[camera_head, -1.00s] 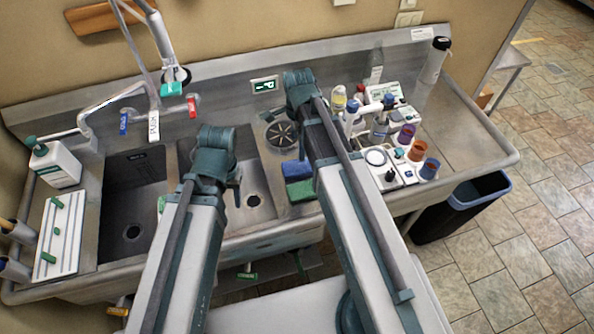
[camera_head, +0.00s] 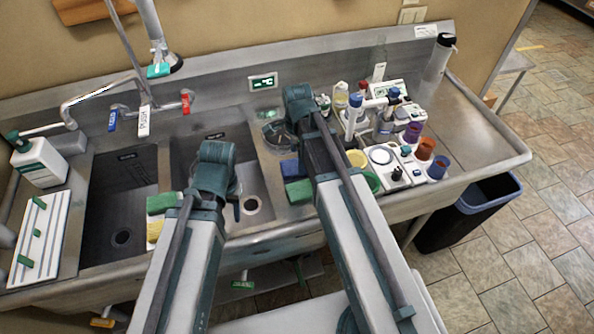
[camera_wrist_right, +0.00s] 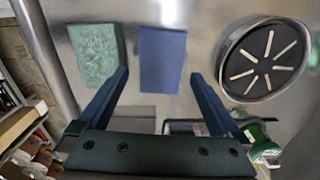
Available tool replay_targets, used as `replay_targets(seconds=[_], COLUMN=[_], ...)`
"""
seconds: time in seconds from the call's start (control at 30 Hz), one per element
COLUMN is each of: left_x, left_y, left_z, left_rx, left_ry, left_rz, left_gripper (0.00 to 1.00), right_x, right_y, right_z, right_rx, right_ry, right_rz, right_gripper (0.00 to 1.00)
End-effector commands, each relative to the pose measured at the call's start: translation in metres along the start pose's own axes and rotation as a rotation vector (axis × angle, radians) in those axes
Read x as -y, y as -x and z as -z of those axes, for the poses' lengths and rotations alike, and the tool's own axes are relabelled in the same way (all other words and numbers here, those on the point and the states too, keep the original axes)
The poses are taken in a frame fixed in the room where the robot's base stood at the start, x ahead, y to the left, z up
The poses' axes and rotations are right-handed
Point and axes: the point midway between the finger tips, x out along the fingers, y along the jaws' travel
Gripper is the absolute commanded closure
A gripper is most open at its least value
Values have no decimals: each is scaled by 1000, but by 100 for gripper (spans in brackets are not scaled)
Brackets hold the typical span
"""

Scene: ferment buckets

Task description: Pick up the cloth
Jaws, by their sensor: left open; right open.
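A folded blue cloth (camera_head: 292,168) lies on the steel counter right of the sink basins. It also shows in the right wrist view (camera_wrist_right: 163,60). A green textured block (camera_head: 299,190) lies beside it; it shows left of the cloth in the right wrist view (camera_wrist_right: 95,53). My right gripper (camera_wrist_right: 159,76) is open, with the blue cloth between its fingertips in the picture; I cannot tell how far above it they are. The head view hides its fingers behind the arm. My left gripper (camera_head: 236,206) is open over the sink basin, mostly hidden by its own wrist.
A slotted round drain (camera_wrist_right: 265,60) lies right of the cloth. A green block (camera_head: 161,203) and a yellow one (camera_head: 154,231) lie between the basins. Bottles and cups (camera_head: 425,148) crowd the right counter. A black bin (camera_head: 465,215) stands on the floor.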

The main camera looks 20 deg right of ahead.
Motion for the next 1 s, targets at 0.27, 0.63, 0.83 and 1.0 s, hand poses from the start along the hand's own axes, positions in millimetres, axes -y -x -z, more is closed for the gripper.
replay_targets(seconds=[0.27,0.63,0.83,1.0], left_x=[-3,-3,-3,-3], left_y=[-35,-33,-33,-33], left_z=[2,2,2,2], left_rx=[0,0,0,0], left_ry=[1,0,0,0], left_rz=[0,0,0,0], left_gripper=[50,50,50,50], right_x=[1,1,1,1], right_y=[-35,-33,-33,-33], right_z=[-1,0,0,0], right_rx=[0,0,0,0], right_ry=[0,0,0,0], right_rz=[0,0,0,0], right_gripper=[0,20,56,74])
